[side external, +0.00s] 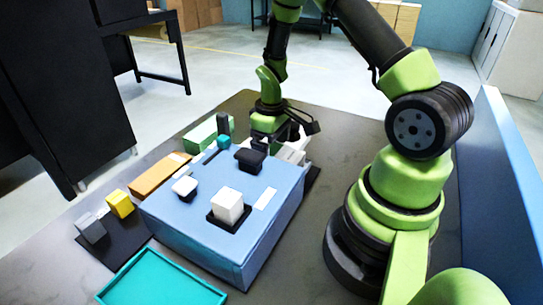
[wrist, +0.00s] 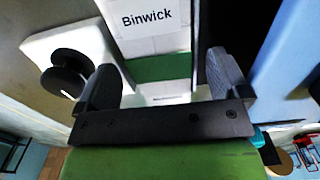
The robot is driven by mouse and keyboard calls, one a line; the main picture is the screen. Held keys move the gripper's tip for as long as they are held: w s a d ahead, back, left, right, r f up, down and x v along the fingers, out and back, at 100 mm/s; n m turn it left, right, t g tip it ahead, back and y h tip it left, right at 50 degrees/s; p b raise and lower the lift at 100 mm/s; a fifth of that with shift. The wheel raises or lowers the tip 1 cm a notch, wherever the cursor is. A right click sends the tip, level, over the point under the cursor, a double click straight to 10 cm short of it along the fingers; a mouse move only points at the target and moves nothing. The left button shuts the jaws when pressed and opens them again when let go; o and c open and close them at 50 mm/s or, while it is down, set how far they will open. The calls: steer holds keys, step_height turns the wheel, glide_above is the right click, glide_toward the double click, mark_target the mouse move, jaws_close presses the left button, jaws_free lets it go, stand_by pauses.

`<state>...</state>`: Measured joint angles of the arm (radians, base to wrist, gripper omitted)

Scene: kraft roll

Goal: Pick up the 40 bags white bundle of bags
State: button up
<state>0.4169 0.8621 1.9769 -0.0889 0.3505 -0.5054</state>
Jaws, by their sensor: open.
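A white package (wrist: 148,40) with the word "Binwick" and a green band shows in the wrist view, between and beyond my gripper's fingers. Its count of bags cannot be read, so I cannot tell whether it is the 40 bags bundle. My gripper (wrist: 165,76) is open, one finger on each side of the package's lower part. In the side view my gripper (side external: 285,133) is low behind the blue box, beside a pale white thing (side external: 294,152) that it partly hides. I cannot tell whether the fingers touch the package.
A blue box (side external: 205,225) carries a white cube (side external: 228,203), a black piece (side external: 250,159) and other small items. A teal tray (side external: 122,273) is in front. A black knob (wrist: 68,74) on a white piece is left of my fingers.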

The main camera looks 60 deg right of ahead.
step_height(320, 180, down, 2)
steer(key=c, duration=1.1)
